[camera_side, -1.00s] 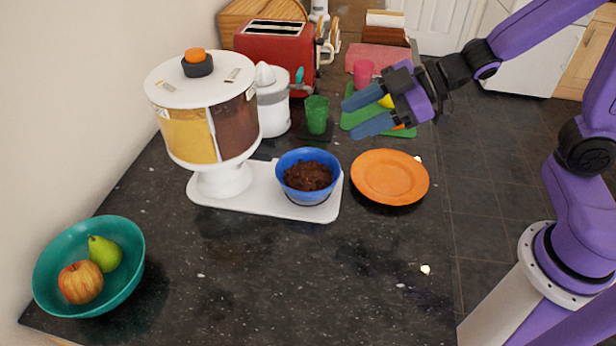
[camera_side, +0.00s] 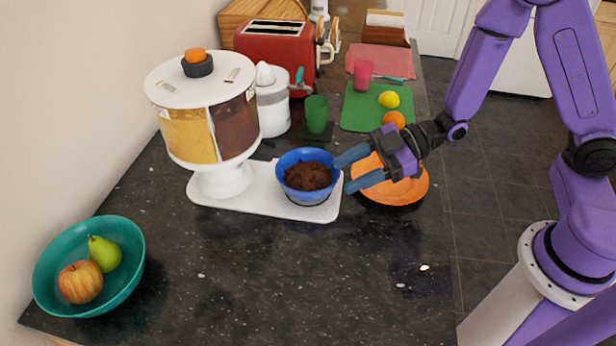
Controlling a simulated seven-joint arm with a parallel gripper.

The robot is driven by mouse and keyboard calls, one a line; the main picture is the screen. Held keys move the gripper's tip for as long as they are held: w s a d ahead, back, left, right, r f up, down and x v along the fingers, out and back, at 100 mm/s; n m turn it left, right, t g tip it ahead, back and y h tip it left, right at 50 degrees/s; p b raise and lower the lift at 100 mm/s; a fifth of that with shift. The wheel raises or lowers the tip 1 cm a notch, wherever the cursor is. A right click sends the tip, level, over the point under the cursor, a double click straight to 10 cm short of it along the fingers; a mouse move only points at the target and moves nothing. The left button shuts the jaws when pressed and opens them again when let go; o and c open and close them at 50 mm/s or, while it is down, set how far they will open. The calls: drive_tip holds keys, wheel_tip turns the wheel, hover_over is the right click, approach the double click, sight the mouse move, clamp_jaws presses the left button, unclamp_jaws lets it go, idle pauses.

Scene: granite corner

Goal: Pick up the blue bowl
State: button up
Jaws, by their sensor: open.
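The blue bowl (camera_side: 297,193) stands upright on the white base of the cereal dispenser and holds dark brown food. My gripper (camera_side: 343,172) is just to the right of the bowl, above the orange plate, with its two blue fingers pointing left at the bowl's right rim. The fingers are apart with nothing between them. The fingertips are very close to the rim; I cannot tell whether they touch it.
The cereal dispenser (camera_side: 203,108) stands left of and behind the bowl. The orange plate (camera_side: 408,192) lies under my gripper. A green cup (camera_side: 316,114), a green cutting board (camera_side: 360,109) and a red toaster (camera_side: 271,55) are behind. A teal fruit bowl (camera_side: 128,262) is front left. The front counter is clear.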

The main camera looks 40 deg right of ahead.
sight(317, 190)
drive_tip(key=shift+x, duration=3.85)
drive_tip(key=shift+f, duration=0.1)
drive_tip(key=shift+d, duration=0.1)
clamp_jaws()
